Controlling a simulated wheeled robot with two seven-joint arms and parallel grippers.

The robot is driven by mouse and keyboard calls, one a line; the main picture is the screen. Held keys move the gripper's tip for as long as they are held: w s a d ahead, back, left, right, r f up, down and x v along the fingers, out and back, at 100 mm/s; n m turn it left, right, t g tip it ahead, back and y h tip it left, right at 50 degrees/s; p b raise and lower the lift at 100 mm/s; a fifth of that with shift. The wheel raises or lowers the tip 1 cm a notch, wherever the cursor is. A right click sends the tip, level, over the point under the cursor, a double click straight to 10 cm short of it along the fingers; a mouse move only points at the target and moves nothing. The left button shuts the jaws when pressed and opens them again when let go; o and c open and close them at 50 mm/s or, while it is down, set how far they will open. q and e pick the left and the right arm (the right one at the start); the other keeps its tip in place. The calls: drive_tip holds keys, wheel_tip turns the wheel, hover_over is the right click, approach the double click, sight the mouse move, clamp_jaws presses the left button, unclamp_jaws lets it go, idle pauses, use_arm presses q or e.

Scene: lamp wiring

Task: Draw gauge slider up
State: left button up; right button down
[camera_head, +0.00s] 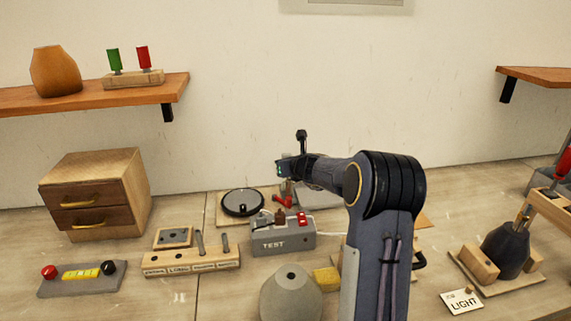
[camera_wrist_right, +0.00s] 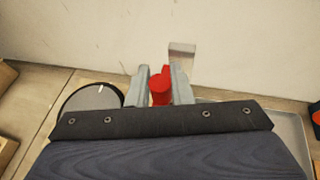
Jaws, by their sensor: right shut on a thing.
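In the wrist view a red round-topped knob (camera_wrist_right: 160,92) sits between the two grey fingers of my right gripper (camera_wrist_right: 160,88), which is shut on it. In the head view my right gripper (camera_head: 288,186) is over the back of the table, with red parts (camera_head: 283,203) just below its fingers. I cannot tell clearly whether the red knob belongs to the gauge slider; no scale shows beside it. What lies below the knob is hidden. My left gripper is not in view.
A dark round disc (camera_head: 242,203) lies left of the gripper, and a grey tray (camera_head: 319,199) to its right. The grey TEST box (camera_head: 283,239) stands in front. A wooden drawer box (camera_head: 95,190) is at left. The wall is close behind.

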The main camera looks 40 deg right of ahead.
drive_tip(key=c, duration=1.3)
unclamp_jaws()
drive_tip(key=shift+f, duration=0.1)
drive_tip(key=shift+s, duration=0.1)
drive_tip(key=v, duration=0.7)
drive_tip(key=shift+s+b, duration=0.3)
drive_tip(key=shift+a, duration=0.15)
